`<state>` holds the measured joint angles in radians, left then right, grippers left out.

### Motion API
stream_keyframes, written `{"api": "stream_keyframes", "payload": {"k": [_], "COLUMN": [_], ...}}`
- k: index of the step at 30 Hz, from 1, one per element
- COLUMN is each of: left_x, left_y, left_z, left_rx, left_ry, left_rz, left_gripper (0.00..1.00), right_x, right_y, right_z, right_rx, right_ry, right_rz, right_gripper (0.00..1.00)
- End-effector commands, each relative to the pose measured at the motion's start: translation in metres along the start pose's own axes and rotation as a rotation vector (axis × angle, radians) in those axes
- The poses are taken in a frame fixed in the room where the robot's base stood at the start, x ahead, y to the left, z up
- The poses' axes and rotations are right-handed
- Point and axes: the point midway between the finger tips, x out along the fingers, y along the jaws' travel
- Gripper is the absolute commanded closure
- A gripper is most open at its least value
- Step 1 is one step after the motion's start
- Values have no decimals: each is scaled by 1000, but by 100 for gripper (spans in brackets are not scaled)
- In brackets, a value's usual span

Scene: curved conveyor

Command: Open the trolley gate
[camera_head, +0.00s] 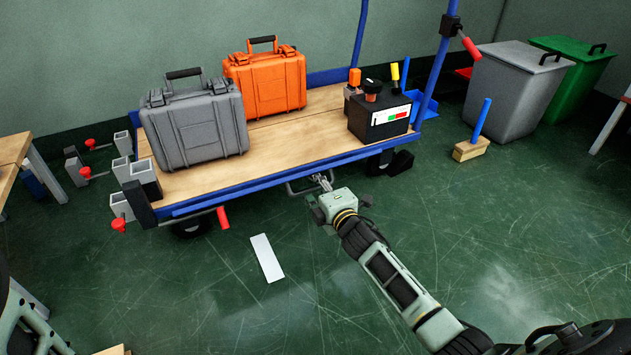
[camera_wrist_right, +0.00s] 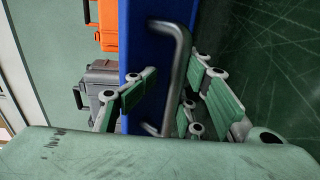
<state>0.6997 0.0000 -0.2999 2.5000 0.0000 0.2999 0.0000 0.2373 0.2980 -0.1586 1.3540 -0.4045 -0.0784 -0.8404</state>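The trolley (camera_head: 285,135) has a wooden deck, blue edge rails and blue posts. A dark bar handle (camera_head: 300,187) sits on its near blue side; it also shows in the right wrist view (camera_wrist_right: 181,65) against the blue panel (camera_wrist_right: 150,55). I cannot tell which part is the gate. My right gripper (camera_head: 322,182) is at the right part of this handle. In the right wrist view its fingers (camera_wrist_right: 170,95) are spread apart, with the bar between them and no clear grip on it. My left gripper is not in view.
A grey case (camera_head: 195,130), an orange case (camera_head: 270,85) and a black box with buttons (camera_head: 380,120) stand on the deck. Red levers (camera_head: 222,217) stick out at the trolley's left end. Grey (camera_head: 510,90) and green bins (camera_head: 580,80) stand at right. The near floor is mostly clear.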

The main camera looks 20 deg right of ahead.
Motion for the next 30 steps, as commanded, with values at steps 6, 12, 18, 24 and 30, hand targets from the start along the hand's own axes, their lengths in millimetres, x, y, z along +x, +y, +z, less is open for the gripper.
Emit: {"api": "stream_keyframes", "payload": {"k": [6, 12, 18, 24, 30], "left_x": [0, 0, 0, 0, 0], "left_y": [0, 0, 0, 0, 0], "left_z": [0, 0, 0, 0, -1], "left_rx": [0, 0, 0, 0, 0], "left_ry": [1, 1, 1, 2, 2], "left_rz": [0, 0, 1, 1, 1], "left_gripper": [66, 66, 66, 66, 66], "right_x": [-1, -1, -7, -19, -31], "right_y": [13, 13, 9, -2, -11], "right_z": [-1, -1, -1, -1, -1], "right_rx": [2, 3, 3, 3, 3], "right_ry": [3, 3, 3, 2, 1], "right_rz": [6, 6, 5, 1, -1], "right_gripper": [69, 69, 69, 69, 69]}}
